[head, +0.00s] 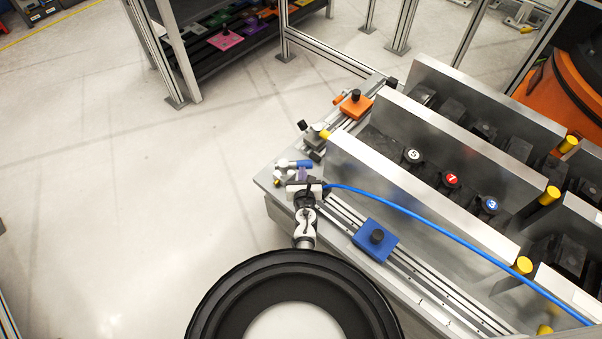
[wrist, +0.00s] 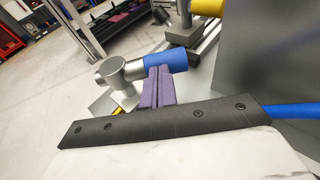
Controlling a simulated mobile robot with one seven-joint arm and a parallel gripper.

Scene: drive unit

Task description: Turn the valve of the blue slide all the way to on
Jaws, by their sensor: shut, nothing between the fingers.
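The blue slide (head: 376,240) is a blue block with a black knob on the rails at the table's near edge. A valve with a blue handle (head: 300,163) and silver body sits further left along that edge. In the wrist view, the blue handle (wrist: 172,60) points right from the silver body (wrist: 122,72). My gripper (head: 303,175) is at the valve, on its near side. In the wrist view its purple fingers (wrist: 158,70) are shut together, with nothing between them. Their tips overlap the handle's lower edge; whether they touch it I cannot tell.
A blue hose (head: 430,224) runs from beside my gripper to the lower right. A yellow-handled valve (wrist: 207,7) is just beyond the blue one. An orange slide (head: 355,105) is further back. Tall metal dividers (head: 400,185) rise right of the rails. Open floor lies left.

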